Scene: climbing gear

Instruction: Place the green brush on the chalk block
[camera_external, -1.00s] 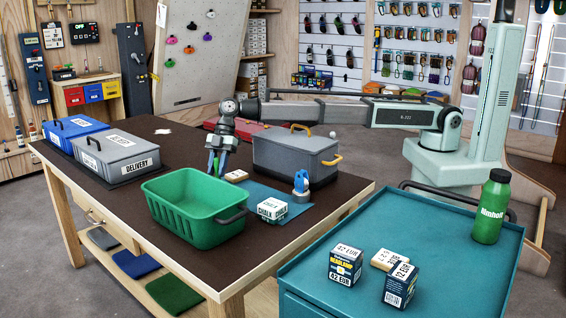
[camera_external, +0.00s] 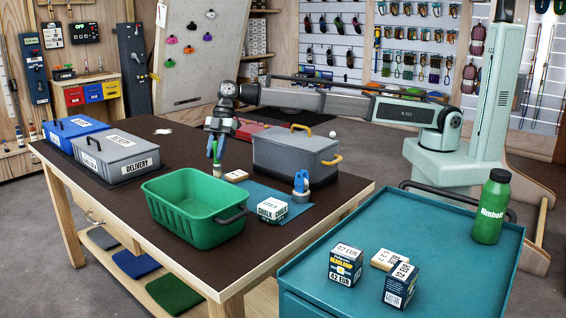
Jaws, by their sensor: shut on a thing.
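My gripper (camera_external: 216,158) points down above the brown table, behind the green basket and left of the grey crate. It is shut on a narrow green thing, which looks like the green brush (camera_external: 220,149); the fingers partly hide it and it is small in view. The chalk block (camera_external: 272,210) is a white box labelled CHALK. It sits on a blue mat (camera_external: 297,211) right of the green basket, to the right of and nearer the camera than my gripper. Nothing lies on its top.
The green basket (camera_external: 187,222) stands just left of the chalk block. A blue-and-white roll-like thing (camera_external: 301,185) stands right of it. The grey crate (camera_external: 291,162) with yellow handles is behind. A small pale block (camera_external: 236,175) lies below my gripper. Delivery bins (camera_external: 118,164) are at left.

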